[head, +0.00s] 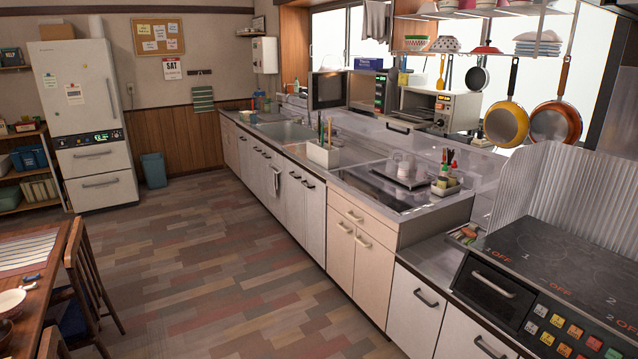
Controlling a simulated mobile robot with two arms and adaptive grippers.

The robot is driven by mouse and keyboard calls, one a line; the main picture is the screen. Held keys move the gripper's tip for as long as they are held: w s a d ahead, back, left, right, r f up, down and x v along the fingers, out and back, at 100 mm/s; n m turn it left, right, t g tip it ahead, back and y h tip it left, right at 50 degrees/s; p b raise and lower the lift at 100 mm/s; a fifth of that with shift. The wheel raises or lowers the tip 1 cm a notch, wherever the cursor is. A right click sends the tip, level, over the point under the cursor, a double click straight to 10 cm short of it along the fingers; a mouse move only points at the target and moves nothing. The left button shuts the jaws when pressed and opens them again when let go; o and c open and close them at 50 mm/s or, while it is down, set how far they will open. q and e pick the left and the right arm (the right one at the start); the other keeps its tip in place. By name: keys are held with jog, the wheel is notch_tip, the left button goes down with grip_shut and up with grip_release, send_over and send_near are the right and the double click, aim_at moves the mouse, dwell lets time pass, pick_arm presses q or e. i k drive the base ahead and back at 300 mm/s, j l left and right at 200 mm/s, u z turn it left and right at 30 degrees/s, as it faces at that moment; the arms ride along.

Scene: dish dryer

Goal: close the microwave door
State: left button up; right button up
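The microwave (384,92) stands on the shelf behind the counter, under the windows, with a dark front and small lit display. Its door (328,90) is a dark panel with a light frame. The door stands swung open, out to the left of the body. Neither of my grippers is in view.
A long counter with a sink (284,130) runs below the microwave. A toaster oven (440,108) stands to its right, and a utensil holder (323,154) is on the counter in front. The wood floor (200,260) is clear; a chair (88,280) stands at left.

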aim_at(326, 90)
jog(key=i+u, duration=0.2)
jog(key=i, duration=0.35)
jog(key=i+u, duration=0.2)
jog(key=i, duration=0.35)
jog(key=i+u, duration=0.2)
jog(key=i, duration=0.4)
jog(key=i+l+u, duration=0.2)
jog(key=i, duration=0.3)
jog(key=i+l+u, duration=0.2)
jog(key=i, duration=1.9)
jog(key=i+j, duration=0.05)
jog(key=j, duration=0.1)
